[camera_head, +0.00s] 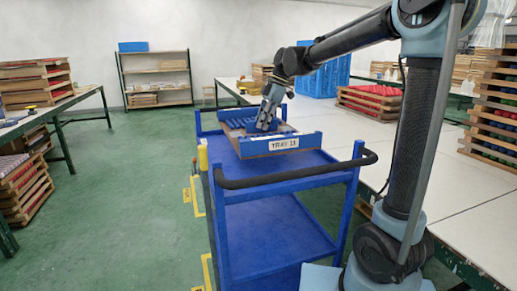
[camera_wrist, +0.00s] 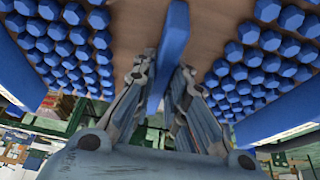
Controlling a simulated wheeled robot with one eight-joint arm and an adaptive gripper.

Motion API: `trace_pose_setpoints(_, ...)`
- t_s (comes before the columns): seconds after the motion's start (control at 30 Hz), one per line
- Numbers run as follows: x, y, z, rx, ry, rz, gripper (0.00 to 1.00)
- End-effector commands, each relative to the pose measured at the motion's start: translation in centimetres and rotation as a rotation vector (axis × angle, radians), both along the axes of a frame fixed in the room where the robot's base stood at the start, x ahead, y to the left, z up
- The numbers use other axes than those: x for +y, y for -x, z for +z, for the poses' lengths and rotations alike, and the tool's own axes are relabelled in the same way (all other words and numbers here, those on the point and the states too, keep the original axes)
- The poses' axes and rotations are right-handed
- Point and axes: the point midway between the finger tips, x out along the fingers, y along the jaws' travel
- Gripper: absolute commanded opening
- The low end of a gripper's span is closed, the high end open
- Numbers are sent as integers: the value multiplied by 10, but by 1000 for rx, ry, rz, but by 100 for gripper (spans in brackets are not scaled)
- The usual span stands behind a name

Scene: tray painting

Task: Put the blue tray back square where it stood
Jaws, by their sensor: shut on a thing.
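The blue tray (camera_head: 308,141) with a "TRAY 13" label on its front wall is over the top deck of the blue cart (camera_head: 232,168). Its floor is brown, and rows of blue pieces (camera_wrist: 75,40) lie on both sides of a blue upright bar (camera_wrist: 172,50) in the wrist view. My gripper (camera_head: 264,124) reaches down into the tray from above. In the wrist view my gripper (camera_wrist: 162,80) has its fingers on either side of the bar and is shut on it. I cannot tell whether the tray rests on the deck or hangs slightly above it.
A long white table (camera_head: 425,145) runs along the cart's right side, with stacked trays (camera_head: 370,101) and a blue crate (camera_head: 318,82) on it. A black handle (camera_head: 290,176) crosses the cart's near end. Green floor (camera_head: 110,200) is open to the left.

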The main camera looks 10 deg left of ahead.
Motion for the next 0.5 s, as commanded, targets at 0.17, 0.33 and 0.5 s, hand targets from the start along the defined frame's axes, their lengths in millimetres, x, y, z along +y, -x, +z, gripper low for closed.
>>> trace_pose_setpoints(0.17, 0, -1, -26, 0, -1, -2, 0)
trace_pose_setpoints(0.33, -1, -1, -39, 0, 0, -3, 0)
trace_pose_setpoints(0.5, -1, -1, -47, 0, 0, -3, 0)
